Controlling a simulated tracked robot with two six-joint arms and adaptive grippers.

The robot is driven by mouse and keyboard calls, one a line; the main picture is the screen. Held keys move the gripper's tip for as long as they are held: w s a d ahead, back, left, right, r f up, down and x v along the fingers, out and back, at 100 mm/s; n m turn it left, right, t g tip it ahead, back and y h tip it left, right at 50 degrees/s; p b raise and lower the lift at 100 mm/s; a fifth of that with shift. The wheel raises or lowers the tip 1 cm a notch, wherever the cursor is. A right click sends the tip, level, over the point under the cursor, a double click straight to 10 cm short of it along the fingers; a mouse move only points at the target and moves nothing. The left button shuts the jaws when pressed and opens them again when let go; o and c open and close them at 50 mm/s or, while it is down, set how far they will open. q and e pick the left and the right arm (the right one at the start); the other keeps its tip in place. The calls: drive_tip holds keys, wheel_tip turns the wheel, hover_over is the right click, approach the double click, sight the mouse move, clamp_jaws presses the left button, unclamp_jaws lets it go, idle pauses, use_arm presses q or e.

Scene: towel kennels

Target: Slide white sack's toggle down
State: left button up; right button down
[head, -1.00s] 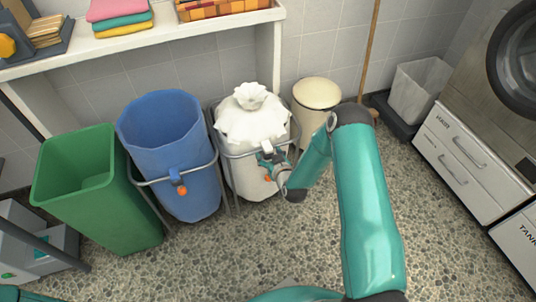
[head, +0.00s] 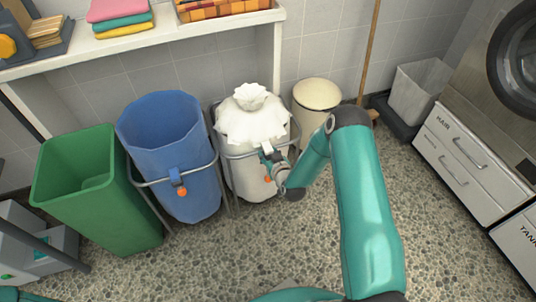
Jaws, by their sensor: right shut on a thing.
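The white sack (head: 248,128) stands in a metal frame, its top gathered into a ruffled knot. An orange toggle (head: 267,179) hangs on the sack's front, below a small white tab. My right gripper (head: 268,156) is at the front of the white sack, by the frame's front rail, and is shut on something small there. The gripper hides most of what it holds, and I cannot tell surely that it is the toggle's part. My left gripper is not in view.
A blue sack (head: 165,140) with its own orange toggle stands open to the left, beside a green bin (head: 82,180). A cream bin (head: 316,98) stands just behind on the right. Speckled floor in front is clear.

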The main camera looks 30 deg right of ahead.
drive_tip(key=shift+f, duration=0.1)
wheel_tip(320, 180, down, 9)
drive_tip(key=b, duration=0.8)
drive_tip(key=c, duration=0.7)
unclamp_jaws()
drive_tip(key=shift+o, duration=0.3)
drive_tip(key=v, duration=1.2)
